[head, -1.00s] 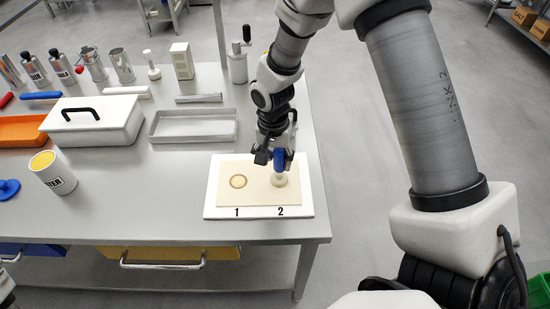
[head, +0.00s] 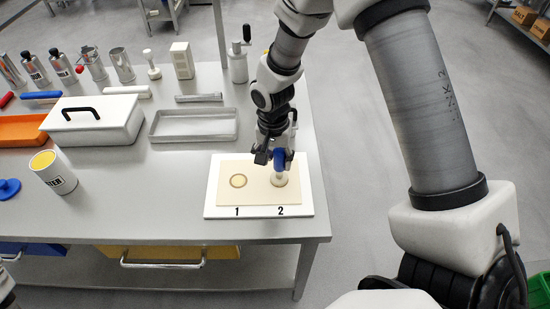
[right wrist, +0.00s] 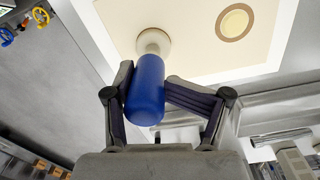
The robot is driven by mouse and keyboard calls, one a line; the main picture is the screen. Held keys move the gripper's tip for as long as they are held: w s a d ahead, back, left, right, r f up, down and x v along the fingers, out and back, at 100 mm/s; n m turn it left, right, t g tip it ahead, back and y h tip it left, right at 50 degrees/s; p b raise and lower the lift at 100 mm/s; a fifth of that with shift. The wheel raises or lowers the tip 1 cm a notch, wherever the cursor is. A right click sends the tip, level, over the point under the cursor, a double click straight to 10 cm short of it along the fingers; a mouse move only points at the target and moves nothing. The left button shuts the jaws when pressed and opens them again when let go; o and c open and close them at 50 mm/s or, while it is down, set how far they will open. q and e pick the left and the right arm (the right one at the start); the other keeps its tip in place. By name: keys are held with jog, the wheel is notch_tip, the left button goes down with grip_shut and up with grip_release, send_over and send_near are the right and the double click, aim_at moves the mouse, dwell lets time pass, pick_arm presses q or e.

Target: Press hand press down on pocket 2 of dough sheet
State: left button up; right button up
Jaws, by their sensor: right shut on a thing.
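The dough sheet (head: 257,194) lies on a white board (head: 212,212) with printed numbers 1 and 2 along its front edge. Pocket 1 (head: 238,181) shows as a round, dark-ringed mark on the sheet. My right gripper (head: 279,157) is shut on the blue handle of the hand press (head: 279,179). The press is upright with its pale round base down on the sheet behind the number 2, covering pocket 2. In the right wrist view the blue handle (right wrist: 146,88) sits between the fingers. My left gripper is not in view.
An empty metal tray (head: 180,139) and a white lidded box (head: 84,136) stand behind and left of the board. The table between canister and board is clear.

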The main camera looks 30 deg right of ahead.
aim_at(275, 149)
jog(key=shift+r+p, duration=3.2)
jog(key=shift+r, duration=0.4)
jog(key=shift+f, duration=0.15)
jog(key=shift+w, duration=0.1)
